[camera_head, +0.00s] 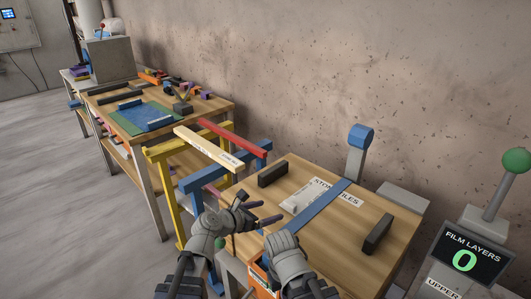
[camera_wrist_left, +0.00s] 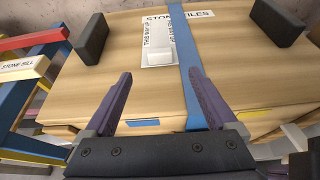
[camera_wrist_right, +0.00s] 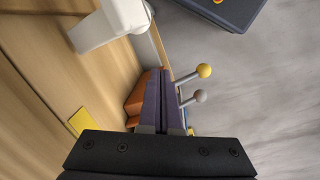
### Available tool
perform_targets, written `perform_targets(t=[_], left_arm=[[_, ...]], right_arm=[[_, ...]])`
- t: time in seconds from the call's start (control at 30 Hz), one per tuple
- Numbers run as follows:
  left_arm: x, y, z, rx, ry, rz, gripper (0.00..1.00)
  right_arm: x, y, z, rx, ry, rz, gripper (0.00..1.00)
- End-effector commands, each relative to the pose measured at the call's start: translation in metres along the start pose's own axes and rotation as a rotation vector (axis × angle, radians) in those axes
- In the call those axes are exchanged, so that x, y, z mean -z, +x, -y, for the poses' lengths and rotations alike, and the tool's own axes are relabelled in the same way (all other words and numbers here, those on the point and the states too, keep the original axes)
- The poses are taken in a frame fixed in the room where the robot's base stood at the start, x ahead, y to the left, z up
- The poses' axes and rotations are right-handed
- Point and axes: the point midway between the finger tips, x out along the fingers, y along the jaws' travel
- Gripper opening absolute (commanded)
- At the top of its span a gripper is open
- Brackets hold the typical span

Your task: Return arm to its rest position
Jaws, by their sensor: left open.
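My left gripper (camera_head: 262,206) is open and empty at the near left corner of the wooden crate (camera_head: 282,222). In the left wrist view its two purple fingers (camera_wrist_left: 160,90) stand wide apart, pointing at the crate top, with nothing between them. My right arm comes in at the crate's near edge; its fingers are hidden behind the wrist in the head view. In the right wrist view the right fingers (camera_wrist_right: 160,100) lie side by side, shut, with no object seen between them. They are beside an orange bin (camera_wrist_right: 136,104) at the crate's edge.
The crate top carries a blue strap (camera_head: 318,213), a STONE TILES label (camera_head: 346,199) and two dark blocks (camera_head: 273,174) (camera_head: 377,235). A trestle (camera_head: 215,178) with a stone sill (camera_head: 208,147) stands left of it. Two knobbed levers (camera_wrist_right: 204,71) are near my right fingers. Open floor lies left.

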Motion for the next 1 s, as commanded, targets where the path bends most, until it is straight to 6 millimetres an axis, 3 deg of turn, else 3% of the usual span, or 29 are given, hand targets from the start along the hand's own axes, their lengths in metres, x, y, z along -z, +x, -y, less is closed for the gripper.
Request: perform_targets(t=[0.17,0.37,0.6,0.8,1.0], left_arm=[[0.021,-0.004,0.004,0.034,0.242,-0.088,0.91],[0.079,-0.024,0.007,0.193,0.83,-0.301,0.91],[0.147,-0.069,0.0,0.558,1.483,-0.515,0.91],[0.183,-0.108,-0.01,0.882,1.815,-0.588,0.91],[0.205,-0.143,-0.018,1.172,2.009,-0.597,0.91]], right_arm=[[0.0,0.0,0.0,0.0,0.0,0.0,0.0],[0.0,0.0,0.0,0.0,0.0,0.0,0.0],[0.0,0.0,0.0,0.0,0.0,0.0,0.0],[0.0,0.0,0.0,0.0,0.0,0.0,0.0],[0.0,0.0,0.0,0.0,0.0,0.0,0.0]])
